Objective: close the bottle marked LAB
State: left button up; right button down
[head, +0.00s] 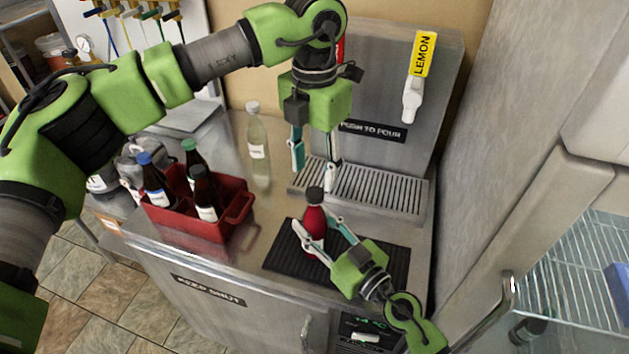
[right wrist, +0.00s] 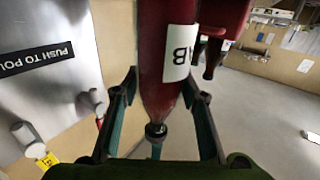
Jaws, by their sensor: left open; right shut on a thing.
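A red bottle (head: 314,222) with a dark top (head: 315,194) stands upright on the black ribbed mat (head: 282,255). I cannot tell how firmly that piece sits. My right gripper (head: 322,237) is shut around the bottle's body from the front right. My left gripper (head: 314,168) is open and empty, pointing down above and behind the bottle, near the drip tray.
A red crate (head: 214,230) at left holds several dark bottles. A clear bottle (head: 258,150) stands behind it. The drip tray (head: 380,190) and dispenser with the LEMON tap (head: 420,70) stand behind the mat. A steel wall (head: 480,150) bounds the right.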

pick_arm(q)
notch_tip(320, 180, up, 7)
jog(key=shift+f, duration=0.1)
pick_arm(e)
jog(key=c, duration=1.2)
grip_release()
jog(key=v, duration=1.2)
jog(key=shift+d, duration=0.1)
pick_arm(q)
jog(key=shift+f, duration=0.1)
